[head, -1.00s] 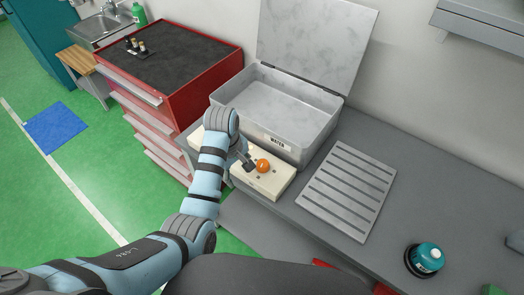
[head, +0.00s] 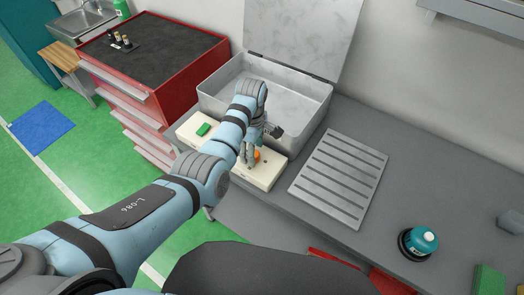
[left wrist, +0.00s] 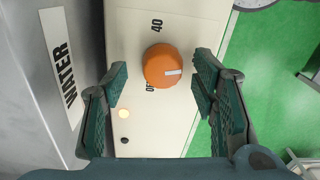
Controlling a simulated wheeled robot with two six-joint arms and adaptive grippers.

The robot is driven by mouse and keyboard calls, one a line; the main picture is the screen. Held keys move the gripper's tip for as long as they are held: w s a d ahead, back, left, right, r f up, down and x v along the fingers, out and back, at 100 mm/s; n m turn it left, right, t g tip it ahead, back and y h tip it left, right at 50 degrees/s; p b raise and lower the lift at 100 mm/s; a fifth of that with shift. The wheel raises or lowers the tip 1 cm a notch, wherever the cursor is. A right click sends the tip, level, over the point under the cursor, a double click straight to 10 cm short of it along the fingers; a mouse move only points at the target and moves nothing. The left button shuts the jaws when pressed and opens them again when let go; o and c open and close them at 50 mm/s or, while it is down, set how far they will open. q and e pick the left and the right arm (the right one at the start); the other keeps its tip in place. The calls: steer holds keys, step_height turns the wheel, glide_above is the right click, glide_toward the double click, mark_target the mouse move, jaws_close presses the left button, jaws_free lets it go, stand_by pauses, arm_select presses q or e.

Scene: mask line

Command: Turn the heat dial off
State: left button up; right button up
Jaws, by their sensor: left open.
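The orange heat dial (head: 257,155) sits on the cream control box (head: 262,178) in front of the water bath (head: 312,143). In the left wrist view the dial (left wrist: 163,66) shows a white pointer mark facing right. A "40" label is above it, and a partly hidden label starting "OF" is below left. A small lit lamp (left wrist: 124,113) glows on the panel. My left gripper (left wrist: 160,88) is open, its fingers on either side of the dial with gaps visible. In the head view the left gripper (head: 250,150) partly covers the dial. My right gripper is not in view.
A green switch (head: 203,129) is at the box's left end. The bath's lid (head: 305,35) stands open behind. A slatted grey rack (head: 340,180) and a teal canister (head: 419,241) are on the bench to the right. A red drawer cabinet (head: 180,85) stands left.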

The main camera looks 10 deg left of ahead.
arm_select(q)
steer(key=shift+f, duration=0.55)
steer(key=shift+s, duration=0.1)
steer(key=shift+c, duration=0.4)
steer(key=shift+a+r, duration=0.1)
steer(key=c, duration=1.1)
